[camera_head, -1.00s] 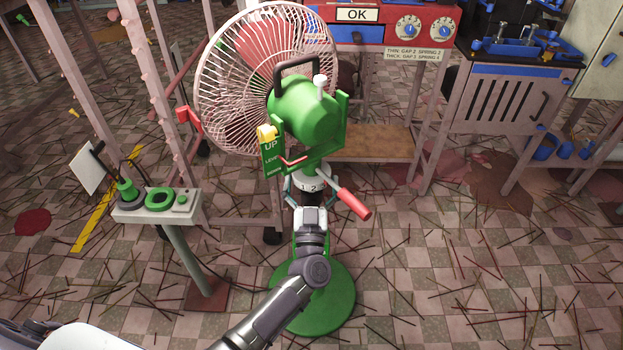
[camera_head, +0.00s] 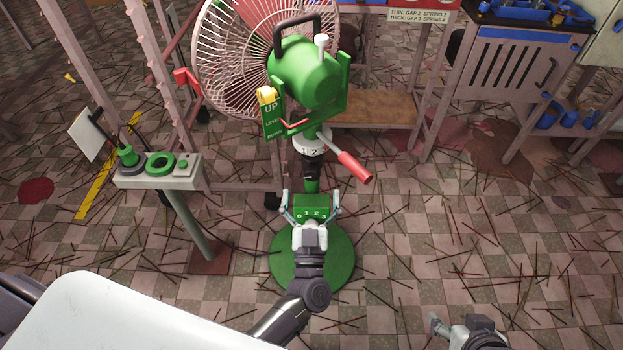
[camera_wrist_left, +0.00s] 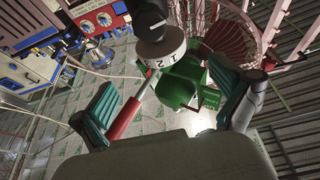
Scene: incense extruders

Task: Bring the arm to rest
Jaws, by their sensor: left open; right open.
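My left gripper (camera_head: 311,207) is open, its fingers spread on either side of a green box (camera_head: 312,208) numbered 0 to 3 on the fan's stand. I cannot tell whether they touch it. The fan's green motor housing (camera_head: 304,75), the white numbered collar (camera_head: 310,146) and the red-handled lever (camera_head: 354,166) are above it. In the left wrist view, the open fingers (camera_wrist_left: 168,107) frame the collar (camera_wrist_left: 160,52) and red handle (camera_wrist_left: 125,118), with nothing held. My right gripper (camera_head: 462,327) is partly in view at the bottom right, open and apart from everything.
A small pedestal (camera_head: 158,171) with green controls stands left of the fan. The round green base (camera_head: 335,270) sits on the checkered floor, strewn with thin sticks. A slatted cabinet (camera_head: 515,75) and wooden shelf (camera_head: 375,108) are behind.

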